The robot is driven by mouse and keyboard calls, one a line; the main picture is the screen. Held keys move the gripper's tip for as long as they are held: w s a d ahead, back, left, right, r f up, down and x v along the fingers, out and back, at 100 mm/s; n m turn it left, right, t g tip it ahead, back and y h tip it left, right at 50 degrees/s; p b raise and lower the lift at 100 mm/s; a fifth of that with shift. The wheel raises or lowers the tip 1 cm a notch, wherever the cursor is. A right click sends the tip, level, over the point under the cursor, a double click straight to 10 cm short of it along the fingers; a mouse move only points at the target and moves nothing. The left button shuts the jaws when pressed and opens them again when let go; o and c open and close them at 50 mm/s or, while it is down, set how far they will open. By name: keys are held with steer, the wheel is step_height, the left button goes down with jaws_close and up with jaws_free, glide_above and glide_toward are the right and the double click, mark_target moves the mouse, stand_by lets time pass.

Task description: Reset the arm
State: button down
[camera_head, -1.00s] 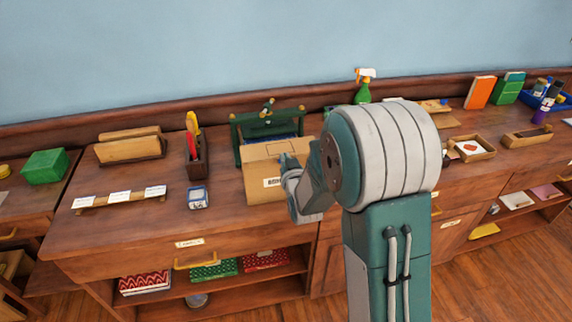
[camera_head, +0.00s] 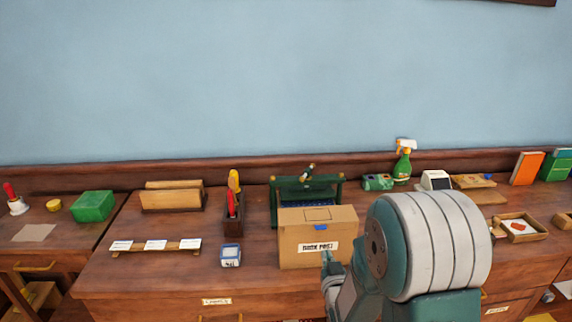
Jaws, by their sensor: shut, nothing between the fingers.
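My arm (camera_head: 425,250) rises at the lower right of the head view, folded near the counter's front. My gripper (camera_head: 328,262) shows only in small part in front of the right side of a cardboard box (camera_head: 303,240); most of it is hidden by my own arm. It is shut and holds nothing that I can see. The box stands upright on the counter with a label on its front face. I cannot tell whether the gripper touches the box.
The wooden counter (camera_head: 150,274) holds a green rack (camera_head: 285,192) behind the box, a small blue-and-white device (camera_head: 231,255), a pen holder (camera_head: 233,223), a card strip (camera_head: 155,247) and a wooden file holder (camera_head: 172,198). A spray bottle (camera_head: 403,168) stands at the back. The air above is clear.

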step_height(320, 180, up, 6)
steer(key=s+g, duration=0.2)
steer(key=g, duration=0.1)
steer(key=s+r+g, duration=0.4)
steer(key=s, duration=0.9)
steer(key=s+r+g, duration=0.4)
steer(key=s, duration=0.9)
steer(key=shift+r, duration=0.15)
